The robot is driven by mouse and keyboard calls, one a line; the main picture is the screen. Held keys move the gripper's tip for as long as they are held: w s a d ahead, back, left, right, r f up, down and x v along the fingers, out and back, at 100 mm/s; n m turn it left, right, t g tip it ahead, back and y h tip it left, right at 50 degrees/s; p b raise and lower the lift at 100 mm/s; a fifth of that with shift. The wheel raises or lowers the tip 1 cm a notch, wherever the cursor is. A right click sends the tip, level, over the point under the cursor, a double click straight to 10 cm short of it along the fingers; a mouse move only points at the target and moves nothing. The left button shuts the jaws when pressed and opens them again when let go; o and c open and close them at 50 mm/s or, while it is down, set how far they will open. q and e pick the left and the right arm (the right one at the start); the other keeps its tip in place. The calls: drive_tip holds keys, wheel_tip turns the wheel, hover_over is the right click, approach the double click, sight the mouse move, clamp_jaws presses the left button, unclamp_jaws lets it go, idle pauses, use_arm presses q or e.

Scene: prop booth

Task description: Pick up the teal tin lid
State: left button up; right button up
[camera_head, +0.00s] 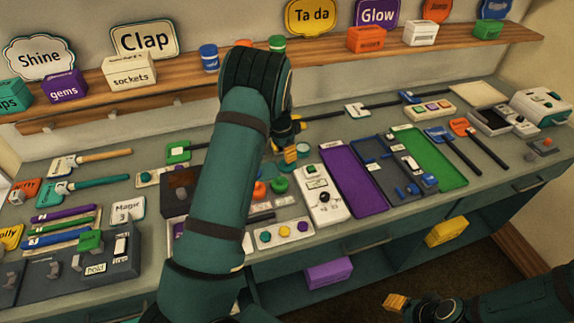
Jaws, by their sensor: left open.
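A small teal round piece (304,149), which looks like the tin lid, lies on the bench beside my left gripper (290,153). The gripper and arm hide part of it, so its full outline is not clear. My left gripper is open, with its yellow fingertips pointing down close over this spot; I cannot tell whether they touch the piece. My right gripper (396,302) is low at the front right, off the bench and above the floor, far from the lid. Its jaw gap is not clear.
A white control box (322,196), purple tray (350,180), dark blue tray (376,166) and green tray (432,160) lie to the right. Green and orange round pieces (278,185) lie just in front. A wooden shelf (340,58) with signs and boxes runs behind.

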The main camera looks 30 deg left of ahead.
use_arm(q)
drive_tip(key=f, duration=0.5)
drive_tip(key=shift+w, duration=0.35)
clamp_jaws()
